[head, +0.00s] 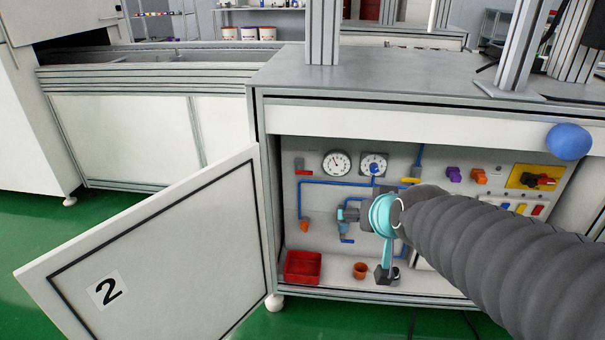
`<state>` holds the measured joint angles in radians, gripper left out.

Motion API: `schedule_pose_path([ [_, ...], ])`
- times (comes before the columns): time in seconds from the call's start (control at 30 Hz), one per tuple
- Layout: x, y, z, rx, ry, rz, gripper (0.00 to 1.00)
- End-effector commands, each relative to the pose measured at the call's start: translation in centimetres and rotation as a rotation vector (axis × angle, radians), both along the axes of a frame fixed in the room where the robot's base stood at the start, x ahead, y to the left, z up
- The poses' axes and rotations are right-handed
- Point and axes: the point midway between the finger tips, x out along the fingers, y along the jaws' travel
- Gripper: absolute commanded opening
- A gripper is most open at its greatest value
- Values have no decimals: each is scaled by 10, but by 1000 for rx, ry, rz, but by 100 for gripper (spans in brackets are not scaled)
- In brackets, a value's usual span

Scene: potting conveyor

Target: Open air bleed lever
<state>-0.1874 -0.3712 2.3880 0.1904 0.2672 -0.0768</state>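The open cabinet shows a pale back panel (300,175) with blue air pipes (325,184), two round gauges and several coloured fittings. A small orange fitting (305,226) sits at the lower end of the left pipe. A yellow handle (411,181) is on the right pipe, partly behind my arm. I cannot tell for sure which part is the air bleed lever.
The cabinet door (150,250), marked 2, stands open at the left. A red bin (303,267) and an orange cup (360,270) stand on the cabinet floor. Purple and orange knobs and a yellow plate (520,177) are at the right. A blue ball (568,141) is at the upper right.

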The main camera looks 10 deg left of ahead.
Motion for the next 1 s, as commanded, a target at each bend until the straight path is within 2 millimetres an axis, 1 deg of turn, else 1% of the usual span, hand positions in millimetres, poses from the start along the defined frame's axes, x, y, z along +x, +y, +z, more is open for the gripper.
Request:
schedule_pose_path([
  [0.03, 22, 15, -9, 15, -36, 9, 84],
  [0.1, 50, 33, -12, 35, -103, 11, 84],
  [0.17, 73, 47, -17, 48, -158, 8, 84],
  [0.2, 87, 55, -21, 50, -194, -5, 84],
  [0.3, 120, 76, -33, 60, -286, -29, 84],
  [0.4, 147, 96, -48, 57, -376, -61, 84],
  [0.5, 168, 113, -66, 42, -464, -99, 84],
  [0.63, 185, 131, -90, 8, -568, -149, 84],
  [0.8, 192, 145, -111, -39, -668, -197, 84],
  [1.0, 196, 149, -118, -65, -718, -221, 84],
])
